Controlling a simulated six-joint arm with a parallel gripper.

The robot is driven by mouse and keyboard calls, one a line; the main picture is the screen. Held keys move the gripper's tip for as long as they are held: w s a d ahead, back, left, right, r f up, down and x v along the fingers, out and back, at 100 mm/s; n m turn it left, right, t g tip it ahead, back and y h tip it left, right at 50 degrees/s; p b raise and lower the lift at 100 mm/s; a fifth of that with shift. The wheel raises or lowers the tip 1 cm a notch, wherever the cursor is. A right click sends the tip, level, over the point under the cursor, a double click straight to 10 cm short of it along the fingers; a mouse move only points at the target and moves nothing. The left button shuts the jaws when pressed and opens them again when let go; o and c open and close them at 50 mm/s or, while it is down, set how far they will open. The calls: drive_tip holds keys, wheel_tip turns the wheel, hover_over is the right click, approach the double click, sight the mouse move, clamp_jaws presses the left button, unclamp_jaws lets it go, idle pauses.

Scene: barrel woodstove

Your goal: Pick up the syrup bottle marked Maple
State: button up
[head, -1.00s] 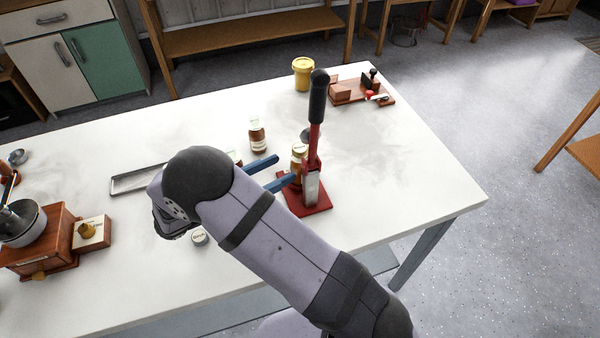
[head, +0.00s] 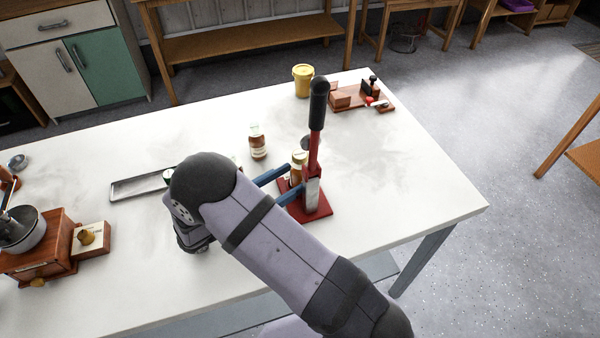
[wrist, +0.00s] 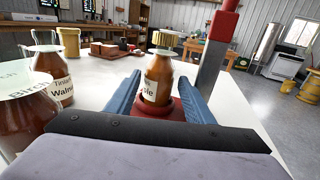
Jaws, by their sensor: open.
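A brown syrup bottle with a gold cap (wrist: 156,82) stands upright at the red base of a lever press; its label is cut off and shows only the ending, something like "ple". In the head view this bottle (head: 298,165) is partly hidden by the press and a finger. My gripper (wrist: 160,88) is open, its blue fingers on either side of this bottle; I cannot tell whether they touch it. In the head view my gripper (head: 293,179) points right at the press. A bottle marked Walnut (wrist: 53,78) and one marked Birch (wrist: 28,112) stand to the left in the wrist view.
The red lever press (head: 316,150) with a black handle rises close beside my fingers. A metal tray (head: 135,188) and a wooden grinder (head: 45,245) are at left. A yellow tub (head: 303,80) and wooden board (head: 350,97) are at the back. The table's right side is clear.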

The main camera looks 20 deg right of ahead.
sight(292, 177)
drive_tip(key=shift+p+x, duration=0.4)
drive_tip(key=shift+x, duration=1.45)
drive_tip(key=shift+w, duration=0.1)
drive_tip(key=c, duration=1)
drive_tip(key=shift+r, duration=0.2)
wheel_tip(292, 177, up, 28)
drive_tip(key=shift+f, duration=0.1)
